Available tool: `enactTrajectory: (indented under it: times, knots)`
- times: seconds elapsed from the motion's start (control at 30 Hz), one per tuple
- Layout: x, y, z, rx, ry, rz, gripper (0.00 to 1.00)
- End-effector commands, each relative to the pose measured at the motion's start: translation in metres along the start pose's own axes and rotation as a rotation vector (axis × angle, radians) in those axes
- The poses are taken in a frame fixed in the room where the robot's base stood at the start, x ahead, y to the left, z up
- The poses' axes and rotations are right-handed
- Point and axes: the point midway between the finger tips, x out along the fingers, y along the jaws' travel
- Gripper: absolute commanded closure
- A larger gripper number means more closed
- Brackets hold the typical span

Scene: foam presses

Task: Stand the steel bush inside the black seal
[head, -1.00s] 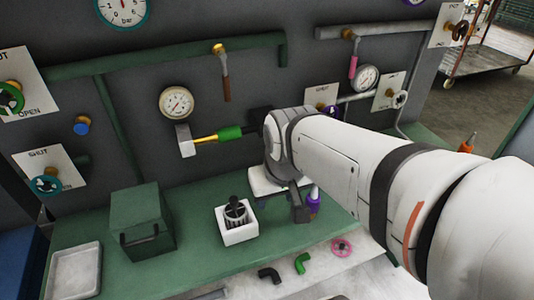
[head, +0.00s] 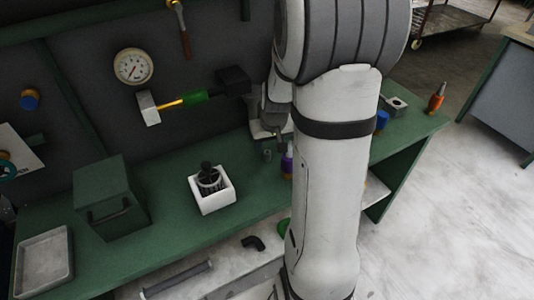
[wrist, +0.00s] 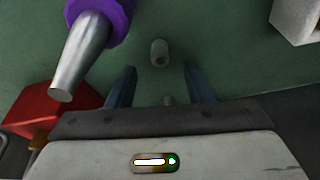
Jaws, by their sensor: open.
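A small grey cylinder with a dark hole in its end, likely the steel bush (wrist: 159,52), stands on the green bench in the wrist view. It lies just beyond the fingertips, roughly midway between them. In the head view it appears as a small grey piece (head: 267,154). My gripper (wrist: 159,76) is open, a finger on either side and nothing held. In the head view my arm hides most of it. A white square box (head: 222,202) holds dark parts, including a black ring shape (head: 209,180) that may be the black seal; I cannot tell for certain.
A purple-collared tool (wrist: 100,20) with a metal tip is close left of my fingers. A red block (wrist: 55,110) is at lower left. A green box (head: 110,200) and grey tray (head: 43,262) are at the bench's left. Bench before the white box is clear.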

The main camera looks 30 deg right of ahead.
Motion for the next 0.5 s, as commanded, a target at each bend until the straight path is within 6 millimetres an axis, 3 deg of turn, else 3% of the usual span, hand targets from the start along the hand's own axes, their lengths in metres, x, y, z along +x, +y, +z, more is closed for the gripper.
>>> enactTrajectory:
  times: [0.3,0.5]
  knots:
    - [0.039,0.0,0.0,0.0,-0.004,-0.001,0.53]
    - [0.051,0.0,-0.001,0.001,-0.001,0.001,0.53]
